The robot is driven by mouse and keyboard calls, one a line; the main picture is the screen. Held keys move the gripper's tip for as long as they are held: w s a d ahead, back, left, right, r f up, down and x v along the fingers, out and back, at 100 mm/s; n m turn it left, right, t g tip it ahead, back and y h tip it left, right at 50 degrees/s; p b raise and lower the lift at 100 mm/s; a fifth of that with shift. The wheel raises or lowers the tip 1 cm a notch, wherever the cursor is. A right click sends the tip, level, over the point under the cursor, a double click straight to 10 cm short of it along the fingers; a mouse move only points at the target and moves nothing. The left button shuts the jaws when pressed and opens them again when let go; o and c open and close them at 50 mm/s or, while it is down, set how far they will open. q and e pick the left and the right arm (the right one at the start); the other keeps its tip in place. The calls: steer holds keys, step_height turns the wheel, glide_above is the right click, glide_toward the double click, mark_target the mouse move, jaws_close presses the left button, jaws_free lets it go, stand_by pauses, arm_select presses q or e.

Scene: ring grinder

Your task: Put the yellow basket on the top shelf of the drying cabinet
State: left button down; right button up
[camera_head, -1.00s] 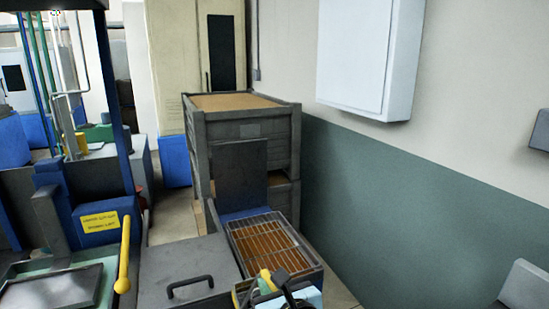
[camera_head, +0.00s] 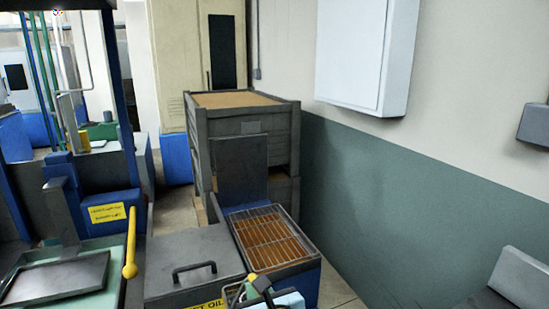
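At the bottom edge, a dark gripper part (camera_head: 262,284) shows with green and yellow pieces beside it; it seems to be my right gripper, cut off by the frame. A thin yellow-green rim (camera_head: 233,294) next to it may be part of the yellow basket, but too little shows to be sure. Whether the fingers are closed on it cannot be told. My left gripper is not in view. A cream cabinet (camera_head: 171,60) with a dark window stands at the back; I cannot tell if it is the drying cabinet. No open shelf is visible.
A grey lidded box (camera_head: 190,250) and a blue tank with a wire rack (camera_head: 268,240) lie just ahead. Grey stacked crates (camera_head: 250,125) stand behind. A blue machine (camera_head: 105,205) with a yellow handle (camera_head: 130,255) is left. A white wall box (camera_head: 355,50) hangs right.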

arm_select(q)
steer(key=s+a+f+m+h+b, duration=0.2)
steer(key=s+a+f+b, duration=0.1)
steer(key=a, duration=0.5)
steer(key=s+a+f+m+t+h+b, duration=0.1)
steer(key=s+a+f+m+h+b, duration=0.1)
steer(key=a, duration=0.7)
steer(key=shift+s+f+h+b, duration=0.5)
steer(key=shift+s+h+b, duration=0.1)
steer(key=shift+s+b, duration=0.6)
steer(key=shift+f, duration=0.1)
